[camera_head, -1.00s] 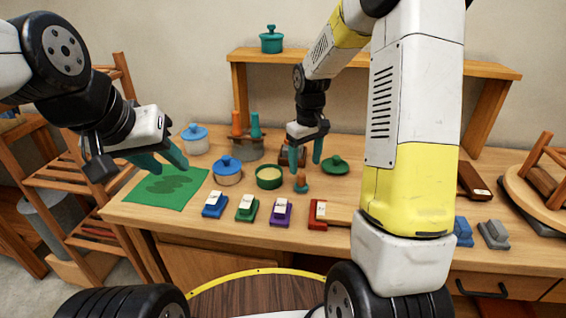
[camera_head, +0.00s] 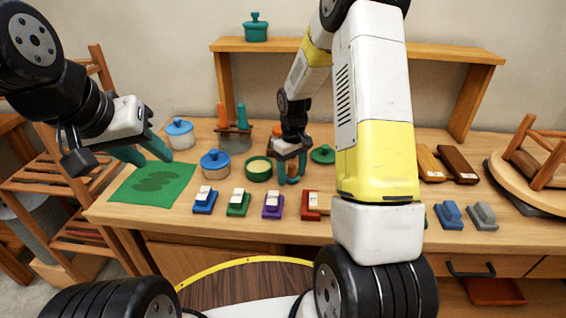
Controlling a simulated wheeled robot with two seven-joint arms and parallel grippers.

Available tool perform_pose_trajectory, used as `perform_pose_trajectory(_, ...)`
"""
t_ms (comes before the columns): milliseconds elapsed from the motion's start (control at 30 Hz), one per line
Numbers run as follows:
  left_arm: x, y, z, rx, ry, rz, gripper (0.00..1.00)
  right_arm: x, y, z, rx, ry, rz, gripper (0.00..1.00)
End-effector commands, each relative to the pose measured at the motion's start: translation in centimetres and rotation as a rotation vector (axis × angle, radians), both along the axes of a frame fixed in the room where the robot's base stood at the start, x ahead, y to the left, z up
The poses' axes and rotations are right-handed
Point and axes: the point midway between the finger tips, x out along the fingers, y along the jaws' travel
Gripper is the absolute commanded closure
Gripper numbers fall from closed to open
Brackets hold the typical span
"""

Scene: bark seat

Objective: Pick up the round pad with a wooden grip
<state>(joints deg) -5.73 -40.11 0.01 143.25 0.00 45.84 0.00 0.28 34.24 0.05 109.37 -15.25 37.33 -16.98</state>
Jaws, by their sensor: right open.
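The small round pad with a wooden grip (camera_head: 293,172) stands on the workbench, just right of the open green pot. It is partly hidden by my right gripper (camera_head: 291,178), whose teal fingers are open and lowered on either side of the grip. I cannot tell whether they touch it. My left gripper (camera_head: 157,160) is open and empty, above the bench near the green mat.
A green mat (camera_head: 125,190), a blue-lidded pot (camera_head: 215,164), an open green pot (camera_head: 258,169) and a green lid (camera_head: 323,154) are close by. Several coloured blocks line the front, including a purple one (camera_head: 273,206). A shelf (camera_head: 385,52) spans the back.

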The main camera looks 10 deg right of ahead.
Motion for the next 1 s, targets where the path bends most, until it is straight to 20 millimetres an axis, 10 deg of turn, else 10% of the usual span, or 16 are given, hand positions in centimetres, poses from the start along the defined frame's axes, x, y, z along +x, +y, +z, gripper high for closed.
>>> perform_pose_trajectory(67, 0.0, 0.0, 0.0, 0.000, 0.000, 0.000, 0.64, 0.0, 0.0, 0.0, 0.000, 0.000, 0.000, 0.32)
perform_pose_trajectory(400, 0.0, 0.0, 0.0, 0.000, 0.000, 0.000, 0.64, 0.0, 0.0, 0.1, 0.000, 0.000, 0.000, 0.97)
perform_pose_trajectory(700, 0.0, 0.0, 0.0, 0.000, 0.000, 0.000, 0.64, 0.1, 0.0, 0.6, 0.000, -0.002, 0.000, 0.97)
perform_pose_trajectory(1000, 0.0, 0.0, 0.0, 0.000, 0.000, 0.000, 0.64, 0.1, 0.0, 6.2, 0.000, -0.006, 0.000, 0.97)
